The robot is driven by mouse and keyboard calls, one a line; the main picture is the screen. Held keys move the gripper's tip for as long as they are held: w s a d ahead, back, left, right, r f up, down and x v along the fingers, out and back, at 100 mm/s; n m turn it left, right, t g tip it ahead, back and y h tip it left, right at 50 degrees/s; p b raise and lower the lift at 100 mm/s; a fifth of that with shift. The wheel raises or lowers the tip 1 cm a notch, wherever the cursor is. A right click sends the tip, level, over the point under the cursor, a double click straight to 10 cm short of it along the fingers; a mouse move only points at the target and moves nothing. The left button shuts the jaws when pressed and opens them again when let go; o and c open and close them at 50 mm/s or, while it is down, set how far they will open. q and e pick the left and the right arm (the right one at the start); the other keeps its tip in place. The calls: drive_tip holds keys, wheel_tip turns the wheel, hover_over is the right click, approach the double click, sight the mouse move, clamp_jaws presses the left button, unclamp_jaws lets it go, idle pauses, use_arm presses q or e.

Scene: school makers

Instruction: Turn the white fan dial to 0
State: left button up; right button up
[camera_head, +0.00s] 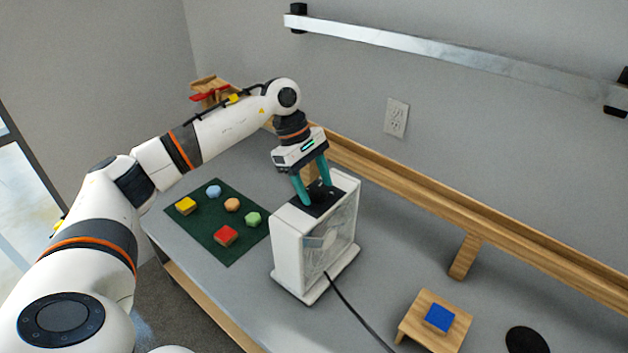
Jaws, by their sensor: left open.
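The white fan (293,251) stands upright on the grey table, with its grille side facing right. Its black dial (319,191) sits on a dark panel on the fan's top. My left gripper (316,196) points down over the fan's top, its two teal fingers open, one on either side of the dial. I cannot tell whether the fingers touch the dial. The dial's markings and setting are too small to read. My right gripper is not in view.
A dark green mat (238,247) with several coloured blocks lies left of the fan. A black cord (352,309) runs from the fan toward the front. A small wooden stand (414,327) with a blue block (439,318) and a black disc (526,340) are at right. A wooden rail (420,195) runs behind.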

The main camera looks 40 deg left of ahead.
use_arm(q)
drive_tip(key=c, duration=1)
drive_tip(key=shift+s+f+n+t+b, duration=0.15)
drive_tip(key=shift+n+t+b, duration=0.35)
drive_tip(key=shift+n+b, duration=0.8)
drive_tip(key=n+b, duration=0.1)
drive_tip(key=n, duration=0.1)
drive_tip(key=n+t+y+b, duration=0.1)
drive_tip(key=n, duration=0.1)
drive_tip(key=shift+s+d+n+t, duration=0.1)
drive_tip(key=shift+d+n+t, duration=0.05)
drive_tip(key=shift+n+t, duration=0.2)
drive_tip(key=n+b, duration=0.1)
drive_tip(key=n, duration=0.1)
drive_tip(key=n+t+y+b, duration=0.1)
drive_tip(key=n, duration=0.1)
drive_tip(key=shift+s+d+n+y, duration=0.1)
drive_tip(key=shift+d+n+y, duration=0.05)
drive_tip(key=shift+n+y, duration=0.15)
drive_tip(key=shift+d+r+n+t+y+b, duration=0.15)
drive_tip(key=shift+n+y+b, duration=0.2)
drive_tip(key=shift+n, duration=0.65)
drive_tip(key=shift+a+r+n+t+y+b, duration=0.1)
drive_tip(key=shift+n+y+b, duration=0.2)
drive_tip(key=shift+n, duration=0.65)
drive_tip(key=o, duration=1)
